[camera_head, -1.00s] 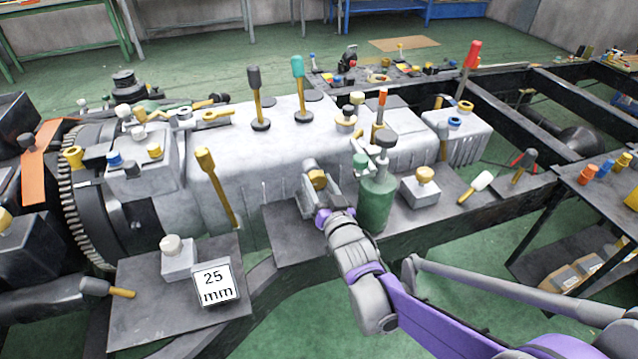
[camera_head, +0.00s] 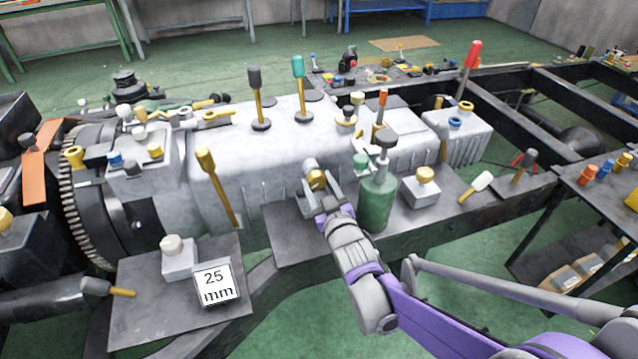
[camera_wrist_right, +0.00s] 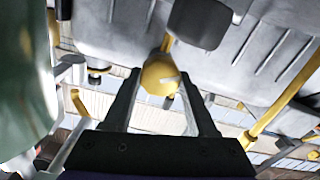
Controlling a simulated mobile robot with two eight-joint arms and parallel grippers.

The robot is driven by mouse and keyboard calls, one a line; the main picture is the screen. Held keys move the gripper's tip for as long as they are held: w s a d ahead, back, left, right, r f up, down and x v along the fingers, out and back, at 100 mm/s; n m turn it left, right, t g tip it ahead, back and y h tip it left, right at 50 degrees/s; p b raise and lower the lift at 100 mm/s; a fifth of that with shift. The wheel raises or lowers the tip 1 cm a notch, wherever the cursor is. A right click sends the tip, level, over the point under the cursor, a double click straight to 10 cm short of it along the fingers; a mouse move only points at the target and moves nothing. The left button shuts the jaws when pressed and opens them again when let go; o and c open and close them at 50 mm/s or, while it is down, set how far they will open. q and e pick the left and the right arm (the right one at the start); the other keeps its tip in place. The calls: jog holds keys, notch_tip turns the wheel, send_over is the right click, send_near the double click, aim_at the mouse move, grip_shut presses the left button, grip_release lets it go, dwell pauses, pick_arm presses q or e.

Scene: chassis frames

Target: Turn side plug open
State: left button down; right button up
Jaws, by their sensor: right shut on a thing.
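The side plug is a yellow-gold knob (camera_head: 316,180) low on the near side of the grey housing (camera_head: 270,155). My right gripper (camera_head: 318,187) is at the plug, with its fingers on either side of it. In the right wrist view the plug (camera_wrist_right: 160,75) sits between the two dark fingertips (camera_wrist_right: 160,90), with a pale mark on its face. The gripper is shut on it. My left gripper is in neither view.
A green bottle (camera_head: 376,205) stands close to the right of my right gripper. A yellow-handled lever (camera_head: 218,185) leans at the left. A "25 mm" sign (camera_head: 216,284) and a grey block with a pale knob (camera_head: 178,262) stand on the front left plate.

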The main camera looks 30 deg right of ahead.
jog(key=n, duration=0.5)
jog(key=shift+a+f+n, duration=0.1)
jog(key=shift+n, duration=0.2)
jog(key=n+b, duration=0.1)
jog(key=n, duration=0.4)
jog(key=shift+n, duration=0.4)
jog(key=o, duration=1.4)
jog(key=shift+c, duration=0.2)
jog(key=p+v, duration=0.1)
jog(key=v, duration=0.9)
jog(key=shift+s+p, duration=0.35)
jog(key=shift+s, duration=0.05)
